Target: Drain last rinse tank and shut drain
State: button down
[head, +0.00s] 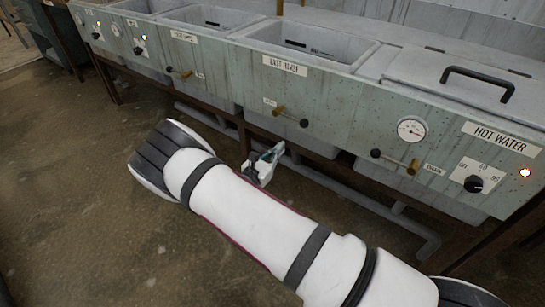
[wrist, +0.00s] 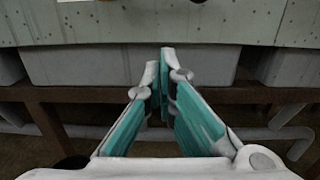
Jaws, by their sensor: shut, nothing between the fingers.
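The last rinse tank (head: 345,52) is an open grey basin set in the pale green bench, with a "LAST RINSE" label (head: 285,66). I cannot tell its water level. Below the label, its drain lever (head: 291,117) has a brass hub at the left and a black knob at the right, lying roughly along the panel. My gripper (head: 277,150) is below and slightly left of that knob, in front of the bench's lower part, apart from the lever. In the wrist view my gripper (wrist: 164,62) has its teal-padded fingers together at the tips, empty, facing the tank's underside.
The hot water tank (head: 455,80) at right has a lid with a black handle, a gauge, a dial, a lit lamp and its own lever (head: 394,160), knob leftward. Another lever (head: 180,72) is at left. Grey pipes (head: 350,190) run under the bench. Floor is clear at left.

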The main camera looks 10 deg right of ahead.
aim_at(294, 119)
jog(key=w+d+r+b, duration=0.2)
jog(key=w+d+r, duration=0.1)
jog(key=w+r, duration=0.1)
jog(key=shift+d, duration=0.4)
jog(key=shift+s+r, duration=0.1)
jog(key=shift+r, duration=0.05)
jog(key=shift+d+r+n+p, duration=0.1)
jog(key=shift+r+n+p, duration=0.05)
jog(key=shift+n+p, duration=0.3)
